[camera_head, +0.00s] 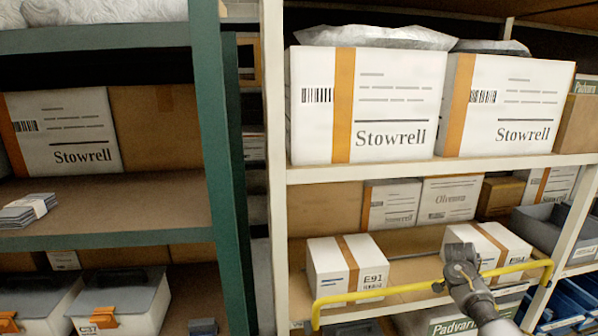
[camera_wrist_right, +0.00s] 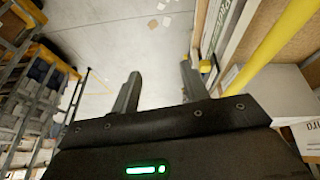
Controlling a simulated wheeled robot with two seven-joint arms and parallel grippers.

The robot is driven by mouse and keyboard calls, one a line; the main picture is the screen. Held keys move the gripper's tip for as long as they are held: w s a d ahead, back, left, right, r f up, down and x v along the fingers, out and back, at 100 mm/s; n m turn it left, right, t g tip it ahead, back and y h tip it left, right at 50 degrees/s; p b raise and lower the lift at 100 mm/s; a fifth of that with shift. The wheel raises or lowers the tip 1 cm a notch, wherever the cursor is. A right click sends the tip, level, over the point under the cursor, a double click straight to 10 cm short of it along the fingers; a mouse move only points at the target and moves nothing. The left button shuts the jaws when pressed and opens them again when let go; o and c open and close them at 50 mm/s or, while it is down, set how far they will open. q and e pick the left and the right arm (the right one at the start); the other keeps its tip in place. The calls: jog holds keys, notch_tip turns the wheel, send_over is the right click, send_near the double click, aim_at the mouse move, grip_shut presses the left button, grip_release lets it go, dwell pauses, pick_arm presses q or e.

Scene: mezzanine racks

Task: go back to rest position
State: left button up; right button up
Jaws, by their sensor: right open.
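My right arm comes in from the lower right in the head view, in front of the shelf with the yellow rail (camera_head: 400,289). Its gripper fingers cannot be made out there. In the right wrist view my right gripper (camera_wrist_right: 160,76) is open, with nothing between its two fingers. Grey floor shows beyond the fingers, and the yellow rail (camera_wrist_right: 272,42) runs close by on the right. My left gripper is not in view.
A white box marked E91 (camera_head: 325,282) and a similar box (camera_head: 505,243), partly covered by my arm, stand behind the rail. Large Stowrell boxes (camera_head: 395,95) fill the shelf above. A green rack post (camera_head: 212,150) stands left. Open floor (camera_wrist_right: 125,40) shows in the wrist view.

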jog(key=s+a+f+n+b, duration=0.1)
jog(key=s+a+f+n, duration=0.45)
jog(key=f, duration=0.75)
jog(key=s+a+f+n+t, duration=0.1)
jog(key=s+a+f+n, duration=0.1)
jog(key=s+f, duration=0.8)
jog(key=s+a+f+n+b, duration=0.1)
jog(key=s+a+f+n, duration=0.3)
jog(key=f, duration=1.1)
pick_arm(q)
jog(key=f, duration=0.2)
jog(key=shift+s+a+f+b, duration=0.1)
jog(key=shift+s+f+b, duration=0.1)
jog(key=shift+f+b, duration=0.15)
pick_arm(e)
jog(key=s+a+f+n+y, duration=0.1)
jog(key=s+a+f, duration=0.4)
jog(key=s, duration=0.7)
jog(key=s+a+f+n+y, duration=0.2)
jog(key=s+a+f, duration=0.3)
jog(key=s, duration=0.8)
jog(key=s+a+f+n+y, duration=0.1)
jog(key=s+a+f+n, duration=0.3)
jog(key=s, duration=0.8)
jog(key=shift+s+a+f+y, duration=0.25)
jog(key=shift+a+f+y, duration=0.15)
jog(key=shift+a, duration=0.7)
